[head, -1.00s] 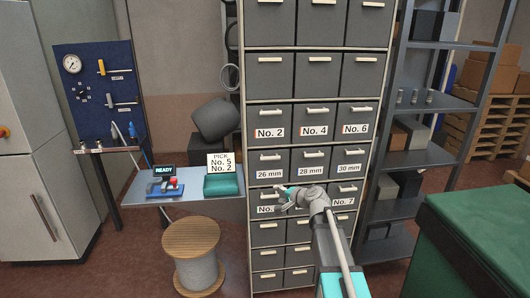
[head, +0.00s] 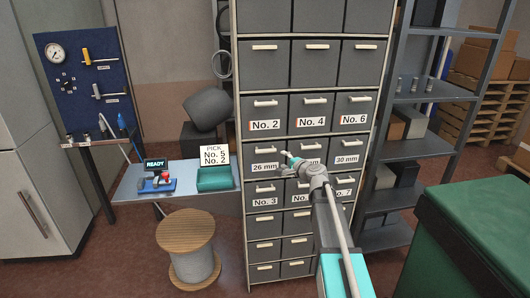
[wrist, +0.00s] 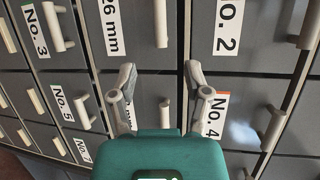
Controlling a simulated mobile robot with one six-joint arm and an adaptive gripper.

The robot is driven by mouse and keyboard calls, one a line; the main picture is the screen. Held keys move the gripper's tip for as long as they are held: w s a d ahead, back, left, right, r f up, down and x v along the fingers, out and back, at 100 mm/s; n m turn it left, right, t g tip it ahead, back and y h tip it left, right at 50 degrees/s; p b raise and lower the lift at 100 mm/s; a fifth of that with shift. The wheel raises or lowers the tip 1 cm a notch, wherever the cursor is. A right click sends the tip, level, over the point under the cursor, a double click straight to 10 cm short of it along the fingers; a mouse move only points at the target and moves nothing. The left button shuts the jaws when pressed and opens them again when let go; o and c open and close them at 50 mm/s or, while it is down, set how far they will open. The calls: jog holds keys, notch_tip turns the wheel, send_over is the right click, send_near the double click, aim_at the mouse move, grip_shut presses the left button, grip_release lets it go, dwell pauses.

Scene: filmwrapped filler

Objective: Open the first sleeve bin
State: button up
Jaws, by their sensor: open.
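The tall cabinet of grey bins (head: 239,120) stands ahead of me. A card (head: 215,156) reads "PICK No. 5 No. 2". Bin No. 5 (wrist: 72,88) shows in the wrist view at left, with its pale bar handle (wrist: 84,112). In the head view my arm partly hides it between No. 3 (head: 265,200) and No. 7 (head: 343,193). Bin No. 2 (head: 266,125) is in the row above 26 mm. All these bins look shut. My gripper (head: 288,157) is open and empty before the 28 mm bin, one row above No. 5; in the wrist view its fingers (wrist: 160,78) are spread.
A cable spool (head: 190,245) stands on the floor. A green bin (head: 470,235) stands at right front, and a metal rack (head: 420,145) is right of the cabinet.

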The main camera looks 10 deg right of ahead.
aim_at(268, 152)
jog(key=b+x, duration=0.2)
jog(key=x, duration=1.1)
jog(key=shift+w+a+f, duration=0.1)
jog(key=shift+w+f, duration=0.05)
jog(key=shift+w, duration=0.15)
grip_shut()
